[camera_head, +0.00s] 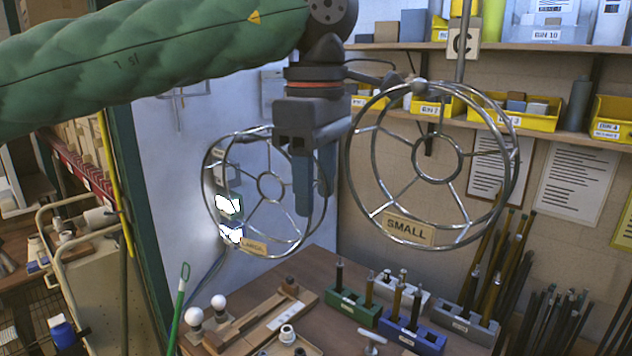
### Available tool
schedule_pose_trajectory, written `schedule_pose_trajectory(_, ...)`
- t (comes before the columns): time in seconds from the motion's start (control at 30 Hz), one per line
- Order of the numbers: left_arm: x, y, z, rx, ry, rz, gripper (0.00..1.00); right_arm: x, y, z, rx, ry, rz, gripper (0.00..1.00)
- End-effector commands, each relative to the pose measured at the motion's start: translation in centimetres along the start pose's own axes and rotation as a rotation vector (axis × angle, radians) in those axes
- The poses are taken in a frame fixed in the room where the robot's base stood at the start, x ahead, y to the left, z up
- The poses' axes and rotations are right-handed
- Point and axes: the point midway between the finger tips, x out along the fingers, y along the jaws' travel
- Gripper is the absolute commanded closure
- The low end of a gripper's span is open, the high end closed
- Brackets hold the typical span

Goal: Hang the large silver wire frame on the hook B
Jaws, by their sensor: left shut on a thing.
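The large silver wire frame (254,246), with a tag that reads LARGE, is left of centre, roughly upright in front of the pale panel. My left gripper (315,190) points down at its right side, and its blue fingers are shut on the frame's rim. The fingers hide part of that rim. Another silver wire frame (408,230), tagged SMALL, hangs to the right, close to the gripper. A tag C (464,38) is on the rod above the small frame. I cannot make out a hook marked B. My right gripper is not in view.
The workbench (330,262) below holds white bulbs (194,316), wooden parts and coloured blocks with posts (412,328). Shelves with yellow bins (520,112) line the back wall. Dark rods stand at the right. A green post (130,210) edges the pale panel.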

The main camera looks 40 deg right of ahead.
Motion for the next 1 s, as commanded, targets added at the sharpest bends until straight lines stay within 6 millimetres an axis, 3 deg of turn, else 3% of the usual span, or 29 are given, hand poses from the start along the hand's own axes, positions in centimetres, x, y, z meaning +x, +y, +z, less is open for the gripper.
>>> schedule_pose_trajectory(0.07, 0.0, 0.0, 0.0, 0.0, 0.0, 0.0, 0.82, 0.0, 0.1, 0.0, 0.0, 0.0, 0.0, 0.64)
schedule_pose_trajectory(0.1, 0.0, 0.0, 0.0, 0.0, 0.0, 0.0, 0.5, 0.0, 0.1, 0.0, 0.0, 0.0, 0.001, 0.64)
schedule_pose_trajectory(0.2, 0.0, 0.0, 0.0, 0.0, 0.0, 0.0, 0.3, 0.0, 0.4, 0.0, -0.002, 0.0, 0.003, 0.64)
schedule_pose_trajectory(0.63, -0.6, 0.1, 0.0, -0.001, 0.001, 0.001, 0.3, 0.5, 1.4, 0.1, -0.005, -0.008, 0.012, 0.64)
schedule_pose_trajectory(0.73, -1.8, 0.0, 0.0, -0.002, 0.001, 0.002, 0.3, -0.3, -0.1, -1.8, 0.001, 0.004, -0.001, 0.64)
schedule_pose_trajectory(1.0, -5.4, 0.0, 0.0, -0.001, 0.001, 0.001, 0.3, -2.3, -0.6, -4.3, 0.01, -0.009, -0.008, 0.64)
